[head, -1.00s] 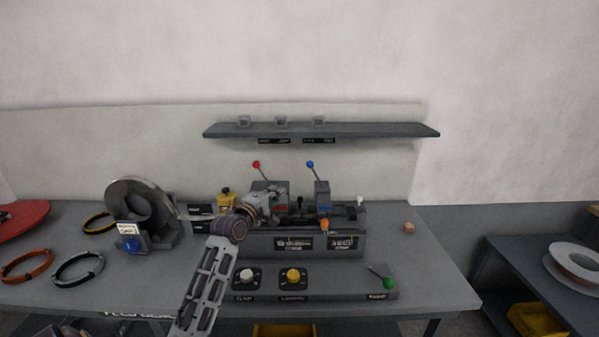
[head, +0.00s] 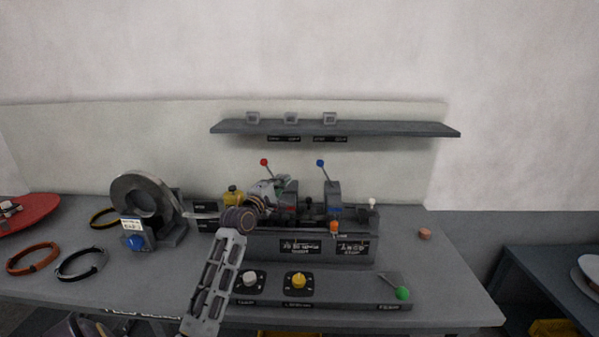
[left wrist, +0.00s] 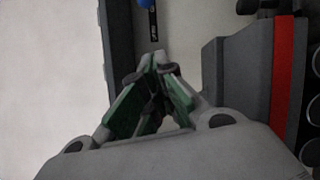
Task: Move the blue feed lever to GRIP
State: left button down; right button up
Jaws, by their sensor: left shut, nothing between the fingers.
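The blue feed lever has a blue knob (head: 320,163) on a thin stem above the right block of the bench machine (head: 270,245). The stem leans a little left. The GRIP mark cannot be read. My right gripper is out of view.
An orange-knobbed lever (head: 334,228) is on the machine's front. A front panel carries a white knob (head: 250,279), a yellow knob (head: 299,280) and a green-knobbed lever (head: 402,293). A metal coil (head: 125,190) stands at left. A shelf (head: 400,128) hangs above.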

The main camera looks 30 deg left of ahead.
pick_arm(q)
jog(key=shift+w, duration=0.15)
jog(key=shift+w+a+r, duration=0.15)
jog(key=shift+w, duration=0.75)
jog(key=shift+w+a+r, duration=0.1)
jog(key=shift+w, duration=0.8)
jog(key=shift+w+a+r+p, duration=0.1)
jog(key=shift+w+a+p, duration=0.15)
jog(key=shift+w, duration=1.2)
jog(key=shift+w+a+r+p, duration=0.1)
jog(key=shift+w+p, duration=0.1)
jog(key=shift+w, duration=1.2)
jog(key=shift+w+d, duration=0.15)
jog(key=shift+w, duration=0.1)
jog(key=d, duration=0.2)
jog(key=w+d+p, duration=0.1)
jog(key=shift+d+r, duration=0.2)
jog(key=shift+r, duration=0.15)
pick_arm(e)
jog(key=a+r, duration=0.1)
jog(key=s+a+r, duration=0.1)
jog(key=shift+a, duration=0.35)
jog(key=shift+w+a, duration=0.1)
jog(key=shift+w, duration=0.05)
pick_arm(q)
jog(key=shift+w+r, duration=0.1)
jog(key=shift+r, duration=0.05)
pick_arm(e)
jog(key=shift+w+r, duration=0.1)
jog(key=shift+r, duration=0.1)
